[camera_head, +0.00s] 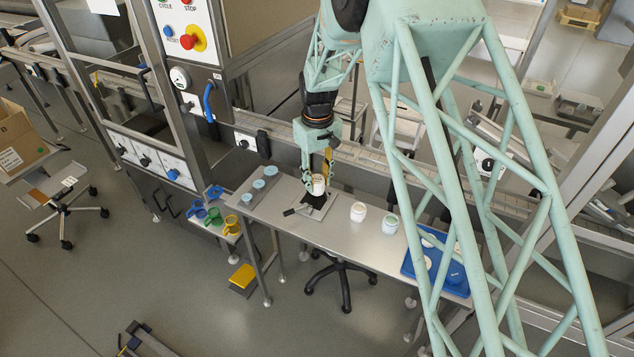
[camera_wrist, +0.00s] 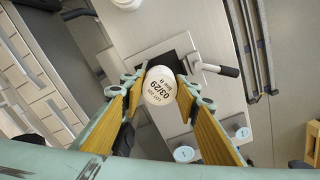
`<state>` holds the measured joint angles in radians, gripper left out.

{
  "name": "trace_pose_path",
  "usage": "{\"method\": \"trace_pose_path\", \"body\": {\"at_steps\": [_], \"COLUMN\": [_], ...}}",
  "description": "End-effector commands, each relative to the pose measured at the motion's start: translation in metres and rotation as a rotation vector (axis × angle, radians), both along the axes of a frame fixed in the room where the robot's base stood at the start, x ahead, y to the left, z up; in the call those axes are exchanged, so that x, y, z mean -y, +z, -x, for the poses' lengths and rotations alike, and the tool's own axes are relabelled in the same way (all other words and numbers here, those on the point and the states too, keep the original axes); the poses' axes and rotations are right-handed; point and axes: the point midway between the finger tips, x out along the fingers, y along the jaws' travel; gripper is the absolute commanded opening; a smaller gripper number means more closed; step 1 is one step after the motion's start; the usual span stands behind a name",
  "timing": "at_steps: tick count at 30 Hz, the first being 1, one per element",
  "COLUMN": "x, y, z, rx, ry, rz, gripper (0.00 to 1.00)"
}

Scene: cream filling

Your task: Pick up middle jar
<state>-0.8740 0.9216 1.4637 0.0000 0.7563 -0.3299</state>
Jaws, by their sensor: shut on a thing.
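My gripper (camera_head: 318,176) is shut on a white jar (camera_head: 318,186) with a printed lid. The jar is over a dark fixture with a black handle (camera_wrist: 220,70) on a metal plate. I cannot tell whether it touches the fixture. Two other jars stand on the table to the right: a white one (camera_head: 358,211) and one with a greenish top (camera_head: 389,225).
The grey metal table (camera_head: 335,232) has three small blue-topped pieces (camera_head: 258,184) at its left. A blue tray (camera_head: 408,262) with white round items is at its right, partly behind my arm. Colored jugs (camera_head: 231,225) stand left of the table. A machine cabinet (camera_head: 180,150) stands behind.

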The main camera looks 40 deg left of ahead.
Motion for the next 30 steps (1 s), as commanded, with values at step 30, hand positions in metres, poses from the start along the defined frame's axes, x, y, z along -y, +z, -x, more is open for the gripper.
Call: {"method": "trace_pose_path", "body": {"at_steps": [30], "x": [0.108], "y": [0.012], "z": [0.088], "rx": [0.0], "ry": [0.0], "rz": [0.0], "gripper": [0.18]}}
